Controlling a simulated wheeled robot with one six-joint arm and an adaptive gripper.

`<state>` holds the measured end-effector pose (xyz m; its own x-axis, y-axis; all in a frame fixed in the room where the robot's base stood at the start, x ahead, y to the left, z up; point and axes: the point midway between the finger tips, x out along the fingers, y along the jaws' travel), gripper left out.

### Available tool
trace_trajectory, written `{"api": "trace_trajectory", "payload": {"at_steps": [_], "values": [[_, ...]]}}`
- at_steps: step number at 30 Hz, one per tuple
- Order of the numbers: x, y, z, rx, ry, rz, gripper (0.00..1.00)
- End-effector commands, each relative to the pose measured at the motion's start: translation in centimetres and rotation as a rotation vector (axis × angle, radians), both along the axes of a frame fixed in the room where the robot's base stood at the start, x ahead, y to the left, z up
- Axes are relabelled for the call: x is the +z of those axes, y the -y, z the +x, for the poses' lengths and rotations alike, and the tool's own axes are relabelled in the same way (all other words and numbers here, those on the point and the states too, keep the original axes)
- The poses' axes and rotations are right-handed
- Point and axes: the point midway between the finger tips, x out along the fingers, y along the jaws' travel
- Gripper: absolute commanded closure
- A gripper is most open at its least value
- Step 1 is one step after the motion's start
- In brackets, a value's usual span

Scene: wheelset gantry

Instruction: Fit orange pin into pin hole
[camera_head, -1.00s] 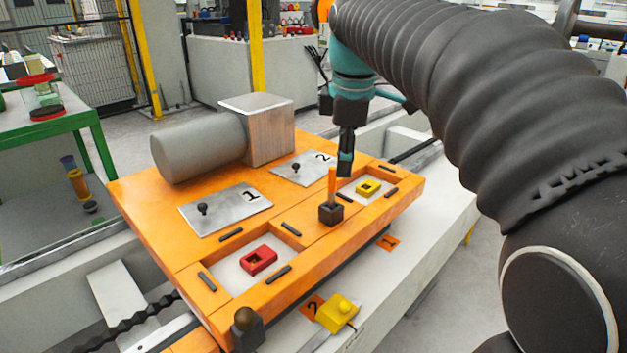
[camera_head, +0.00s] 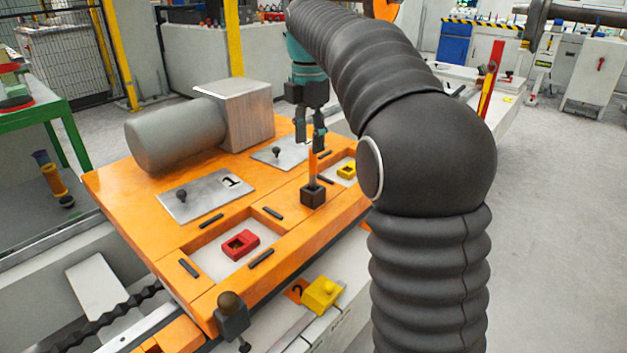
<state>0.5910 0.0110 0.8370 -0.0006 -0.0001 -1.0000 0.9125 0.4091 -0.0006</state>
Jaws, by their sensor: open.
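The orange pin (camera_head: 312,168) stands upright in a small dark block (camera_head: 313,195) on the orange table. My gripper (camera_head: 312,143) is just above the pin, pointing down with its fingers apart. The pin's top is close to the fingertips; I cannot tell whether they touch it. A red block (camera_head: 240,245) with a dark opening lies in the near recess. A yellow block (camera_head: 347,170) lies in the far recess, partly behind my arm. I cannot tell which opening is the pin hole.
A grey cylinder (camera_head: 175,138) and a metal box (camera_head: 245,115) stand at the back of the orange table (camera_head: 120,190). Two metal plates with dark knobs, one marked 1 (camera_head: 205,194), lie before them. A yellow device (camera_head: 321,294) sits below the front edge.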

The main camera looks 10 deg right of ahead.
Motion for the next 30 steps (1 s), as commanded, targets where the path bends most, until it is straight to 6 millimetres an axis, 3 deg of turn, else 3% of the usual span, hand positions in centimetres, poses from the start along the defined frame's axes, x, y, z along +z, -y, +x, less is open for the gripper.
{"api": "trace_trajectory", "payload": {"at_steps": [8, 19, 29, 30], "values": [[-2.0, 0.1, 0.0, -0.001, 0.000, 0.000, 0.52], [-6.5, 1.0, 0.9, -0.001, -0.001, 0.001, 0.52], [-6.9, 1.0, 0.9, -0.001, 0.001, 0.000, 0.52], [-6.9, 1.0, 0.9, -0.001, 0.001, 0.000, 0.62]]}}
